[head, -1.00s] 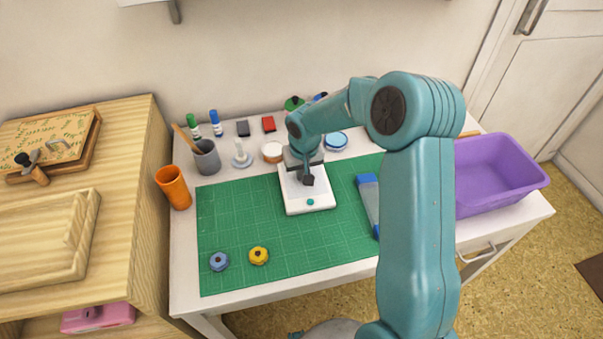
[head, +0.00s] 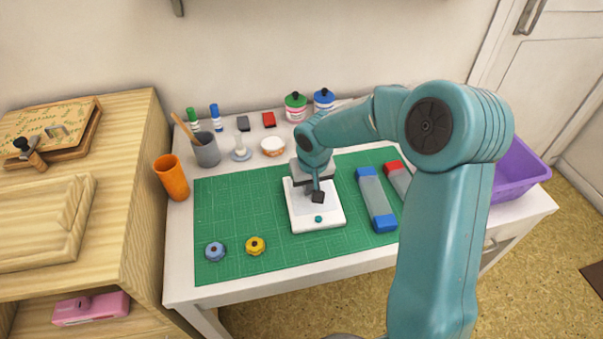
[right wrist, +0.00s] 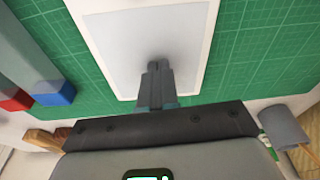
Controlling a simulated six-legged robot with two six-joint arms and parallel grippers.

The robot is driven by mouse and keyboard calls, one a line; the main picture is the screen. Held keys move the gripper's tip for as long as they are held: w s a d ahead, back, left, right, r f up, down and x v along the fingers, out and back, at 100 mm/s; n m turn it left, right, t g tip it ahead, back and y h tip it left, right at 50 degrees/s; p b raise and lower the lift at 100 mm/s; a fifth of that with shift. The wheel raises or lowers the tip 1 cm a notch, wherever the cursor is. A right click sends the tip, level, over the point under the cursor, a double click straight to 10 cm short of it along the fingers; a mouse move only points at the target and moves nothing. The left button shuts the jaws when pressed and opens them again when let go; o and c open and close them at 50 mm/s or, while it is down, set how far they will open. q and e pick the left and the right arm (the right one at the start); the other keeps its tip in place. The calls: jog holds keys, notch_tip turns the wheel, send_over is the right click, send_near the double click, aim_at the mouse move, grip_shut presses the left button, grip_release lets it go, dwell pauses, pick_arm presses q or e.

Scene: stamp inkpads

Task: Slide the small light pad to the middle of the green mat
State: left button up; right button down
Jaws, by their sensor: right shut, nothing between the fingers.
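The small light pad (head: 299,213), white-rimmed with a pale grey face and a teal knob at its front, lies flat on the green mat (head: 240,215), around the mat's middle. My right gripper (head: 318,196) is shut and empty, pointing down over the pad's face. The right wrist view shows its closed fingertips (right wrist: 156,68) over the pale face (right wrist: 120,45); they seem to touch it, though contact is hard to confirm. The gripper body hides the pad's back part. My left gripper is not in view.
A blue-ended grey block (head: 376,200) and a red-ended one (head: 397,177) lie right of the pad. Blue (head: 215,251) and yellow (head: 255,245) knobs lie front left.

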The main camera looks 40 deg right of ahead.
jog(key=shift+s+a+f, duration=0.2)
jog(key=shift+s, duration=0.2)
jog(key=shift+s+a+f, duration=0.15)
jog(key=shift+s+f, duration=0.05)
jog(key=shift+s, duration=0.2)
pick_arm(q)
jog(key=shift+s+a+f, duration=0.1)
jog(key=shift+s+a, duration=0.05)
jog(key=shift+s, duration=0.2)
pick_arm(e)
jog(key=shift+w, duration=0.1)
